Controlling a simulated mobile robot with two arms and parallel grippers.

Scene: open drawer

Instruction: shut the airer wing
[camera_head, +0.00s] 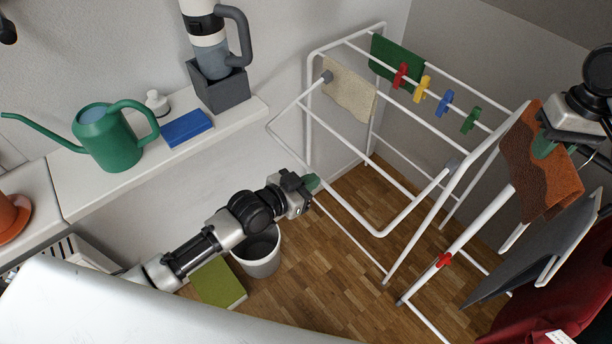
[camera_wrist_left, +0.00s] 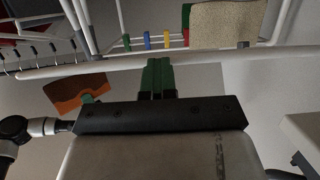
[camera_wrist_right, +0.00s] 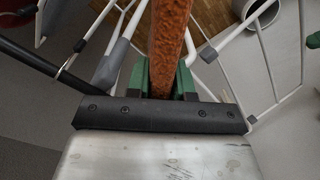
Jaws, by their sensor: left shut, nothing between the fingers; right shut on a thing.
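The white airer (camera_head: 310,95) stands in the corner. Its near wing (camera_head: 340,195) is a white tube frame sticking out towards the left, hinged at grey joints. My left gripper (camera_head: 313,183) is shut and empty, close to the wing's outer bar in the picture. In the left wrist view a white bar (camera_wrist_left: 220,57) crosses just ahead of the left fingertips (camera_wrist_left: 158,62); I cannot tell if they touch. My right gripper (camera_head: 543,148) is shut on a brown and orange cloth (camera_head: 540,180), which also shows between the fingers in the right wrist view (camera_wrist_right: 170,35).
Beige (camera_head: 349,92) and green cloths (camera_head: 397,62) and coloured pegs (camera_head: 422,90) are on the airer. A white bin (camera_head: 262,258) and green book (camera_head: 217,283) are below my left arm. A shelf (camera_head: 90,185) holds a watering can (camera_head: 105,140). Dark hanging clothes (camera_head: 545,285) are at right.

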